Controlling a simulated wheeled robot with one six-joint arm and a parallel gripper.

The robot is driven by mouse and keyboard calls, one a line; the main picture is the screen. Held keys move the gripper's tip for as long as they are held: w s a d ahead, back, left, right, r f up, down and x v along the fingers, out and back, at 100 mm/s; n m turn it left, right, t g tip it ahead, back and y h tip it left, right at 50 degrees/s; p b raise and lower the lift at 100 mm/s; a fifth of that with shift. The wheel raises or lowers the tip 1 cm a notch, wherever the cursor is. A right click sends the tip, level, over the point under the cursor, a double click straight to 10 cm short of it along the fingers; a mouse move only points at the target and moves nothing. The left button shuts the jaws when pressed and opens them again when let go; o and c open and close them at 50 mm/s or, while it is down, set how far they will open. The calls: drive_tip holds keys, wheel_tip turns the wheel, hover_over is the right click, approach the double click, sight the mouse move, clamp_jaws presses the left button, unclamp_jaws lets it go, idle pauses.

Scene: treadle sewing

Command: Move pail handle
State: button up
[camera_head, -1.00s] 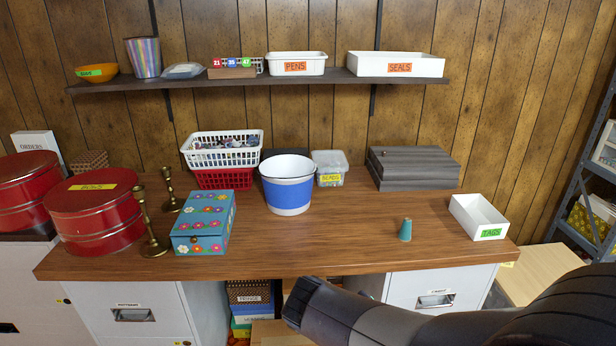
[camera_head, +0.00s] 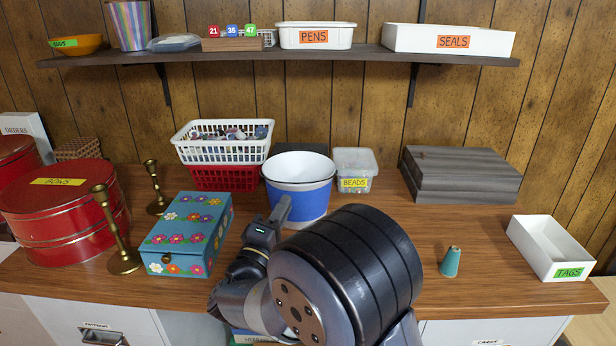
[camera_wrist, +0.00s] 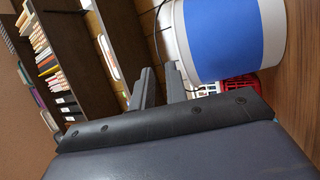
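The pail (camera_head: 299,198) is white with a wide blue band and stands upright on the wooden tabletop. A thin dark line below its rim looks like its handle. In the wrist view the pail (camera_wrist: 222,38) fills the upper right, turned sideways, and a thin dark curved line runs beside its rim. My gripper (camera_head: 272,216) is in front of the pail, at its lower left in the head view. In the wrist view my gripper (camera_wrist: 160,72) has its two fingers apart with nothing seen between them. Whether a finger touches the handle cannot be told.
A flowered blue box (camera_head: 188,234) and brass candlesticks (camera_head: 119,232) stand left of my arm. White and red baskets (camera_head: 222,150) and a beads tub (camera_head: 355,172) flank the pail. A grey case (camera_head: 461,174), green thimble-like cone (camera_head: 450,262) and tags tray (camera_head: 540,232) lie right.

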sight(298, 183)
drive_tip(key=x, duration=1)
drive_tip(key=shift+c, duration=0.4)
drive_tip(key=shift+s, duration=0.1)
clamp_jaws()
drive_tip(key=shift+r+p, duration=0.15)
drive_tip(key=shift+p, duration=0.2)
idle(0.5)
